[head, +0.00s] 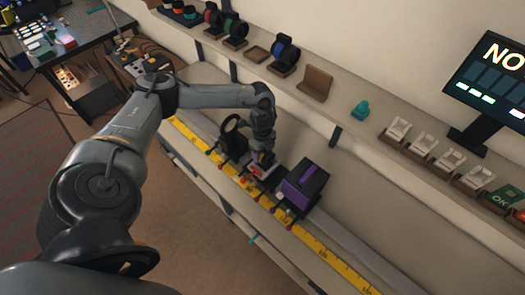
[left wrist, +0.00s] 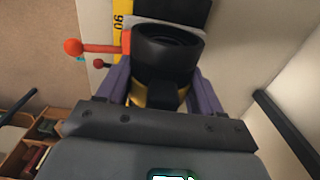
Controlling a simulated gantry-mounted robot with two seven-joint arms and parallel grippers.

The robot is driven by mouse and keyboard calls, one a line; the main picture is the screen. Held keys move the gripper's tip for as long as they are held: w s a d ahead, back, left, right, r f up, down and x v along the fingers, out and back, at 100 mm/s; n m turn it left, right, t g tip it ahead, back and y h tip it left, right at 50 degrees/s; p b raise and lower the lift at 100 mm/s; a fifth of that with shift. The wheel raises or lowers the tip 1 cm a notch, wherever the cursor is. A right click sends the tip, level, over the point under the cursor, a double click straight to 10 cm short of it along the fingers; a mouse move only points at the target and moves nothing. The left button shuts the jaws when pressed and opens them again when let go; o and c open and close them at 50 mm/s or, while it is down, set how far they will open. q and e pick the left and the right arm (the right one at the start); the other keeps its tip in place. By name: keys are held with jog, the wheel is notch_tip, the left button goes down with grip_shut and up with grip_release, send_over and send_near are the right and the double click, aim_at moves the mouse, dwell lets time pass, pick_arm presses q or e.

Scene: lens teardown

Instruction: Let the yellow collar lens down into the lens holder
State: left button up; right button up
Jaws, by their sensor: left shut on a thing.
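My left gripper (head: 261,160) is low over the yellow-scaled rail in the head view. It is shut on the yellow collar lens (left wrist: 167,52), a black barrel with a dark round opening and a yellow band (left wrist: 141,98) near my jaws. In the left wrist view the lens sits between two purple fingers. A red-orange knob (left wrist: 73,47) on a rod is left of the lens. The holder under the lens is mostly hidden by my gripper; I cannot tell whether the lens touches it. My right gripper is not in view.
On the rail (head: 325,255), a black ring mount (head: 232,132) stands left of my gripper and a purple-and-black box (head: 304,185) stands close to its right. The shelf behind holds lenses (head: 286,52), a brown stand (head: 315,82) and white pieces (head: 421,145).

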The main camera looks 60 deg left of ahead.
pick_arm(q)
jog(key=shift+f, duration=0.15)
jog(key=o, duration=1.5)
jog(key=shift+c, duration=0.2)
